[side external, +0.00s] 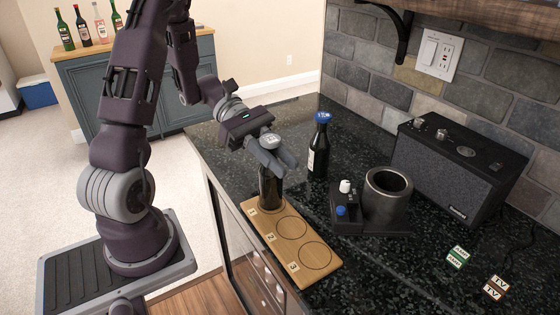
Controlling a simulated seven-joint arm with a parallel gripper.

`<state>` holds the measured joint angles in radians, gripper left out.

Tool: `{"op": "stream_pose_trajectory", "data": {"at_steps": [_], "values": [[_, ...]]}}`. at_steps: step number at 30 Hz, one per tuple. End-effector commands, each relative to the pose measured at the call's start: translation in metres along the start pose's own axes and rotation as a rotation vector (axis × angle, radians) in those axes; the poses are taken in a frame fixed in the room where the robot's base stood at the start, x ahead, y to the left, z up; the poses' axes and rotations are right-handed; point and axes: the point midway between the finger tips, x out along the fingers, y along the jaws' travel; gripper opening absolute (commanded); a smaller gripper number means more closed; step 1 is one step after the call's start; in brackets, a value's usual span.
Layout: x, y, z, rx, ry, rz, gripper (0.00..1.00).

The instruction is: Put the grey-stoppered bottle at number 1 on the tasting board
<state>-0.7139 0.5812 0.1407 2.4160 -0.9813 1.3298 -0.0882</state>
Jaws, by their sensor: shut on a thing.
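The grey-stoppered bottle (271,189) is dark and upright at the far end of the wooden tasting board (309,240), over the place beside number 1 (252,212). Its grey stopper (270,141) shows above the fingers. My gripper (271,158) is shut on the bottle's neck. The bottle's base appears at the board, but I cannot tell whether it touches. The circles beside number 2 (271,237) and number 3 (294,267) are empty.
A blue-stoppered bottle (318,148) stands behind on the dark counter. Right of the board are a black holder with small stoppers (345,213), a grey metal cup (387,196) and a black speaker (452,168). Small labelled blocks (458,257) lie at the right front.

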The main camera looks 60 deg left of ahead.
Motion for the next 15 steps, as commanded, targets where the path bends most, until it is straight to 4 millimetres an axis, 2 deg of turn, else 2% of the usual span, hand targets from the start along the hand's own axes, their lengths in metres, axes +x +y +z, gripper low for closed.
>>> {"op": "stream_pose_trajectory", "data": {"at_steps": [7,8,10,11,15], "values": [[0.0006,0.0002,-0.0012,-0.001,-0.001,0.0,0.0],[0.0006,0.0002,-0.0016,-0.001,0.001,0.0,0.25],[0.0005,0.0003,-0.0014,-0.001,0.001,0.0,0.39],[0.0005,0.0003,-0.0014,-0.001,0.001,0.0,0.44],[0.0005,0.0003,-0.0013,-0.001,0.001,0.0,0.44]]}}
